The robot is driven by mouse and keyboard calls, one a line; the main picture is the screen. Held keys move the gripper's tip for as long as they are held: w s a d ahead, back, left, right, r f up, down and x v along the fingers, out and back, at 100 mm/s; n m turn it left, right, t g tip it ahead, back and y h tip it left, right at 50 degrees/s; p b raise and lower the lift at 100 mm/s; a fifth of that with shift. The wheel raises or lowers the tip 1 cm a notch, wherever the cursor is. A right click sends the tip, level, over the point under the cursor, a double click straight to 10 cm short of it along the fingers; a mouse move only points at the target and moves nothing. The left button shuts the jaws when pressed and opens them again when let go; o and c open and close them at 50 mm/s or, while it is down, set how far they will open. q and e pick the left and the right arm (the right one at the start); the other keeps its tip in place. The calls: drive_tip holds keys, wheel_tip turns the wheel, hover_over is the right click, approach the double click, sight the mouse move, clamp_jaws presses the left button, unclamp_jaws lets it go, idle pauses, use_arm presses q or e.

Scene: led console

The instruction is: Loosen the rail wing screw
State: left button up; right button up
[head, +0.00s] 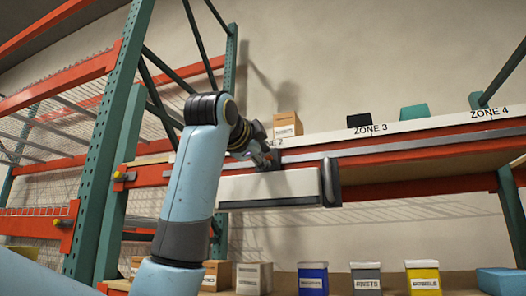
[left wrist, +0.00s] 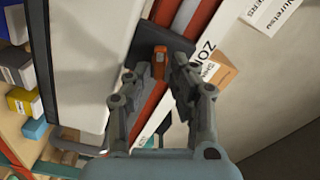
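An orange wing screw (left wrist: 158,66) stands on a dark bracket (left wrist: 168,40) in the left wrist view. My left gripper (left wrist: 154,72) is open, with one finger on each side of the screw and a gap visible around it. In the head view, my left gripper (head: 262,158) is at the shelf front, just above a long white box-shaped unit (head: 270,188) with a dark end cap. The screw cannot be made out there. The white unit (left wrist: 85,60) also shows left of the fingers in the wrist view. My right gripper is not in view.
A shelf edge (head: 410,125) carries zone labels, with a cardboard box (head: 287,124) and small bins above. Below stand blue (head: 313,280), grey (head: 366,279) and yellow (head: 422,278) bins. A green rack upright (head: 108,150) stands left of my arm.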

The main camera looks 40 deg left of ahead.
use_arm(q)
drive_tip(key=shift+w+a, duration=0.1)
drive_tip(key=shift+w, duration=0.45)
drive_tip(key=shift+c, duration=0.3)
clamp_jaws()
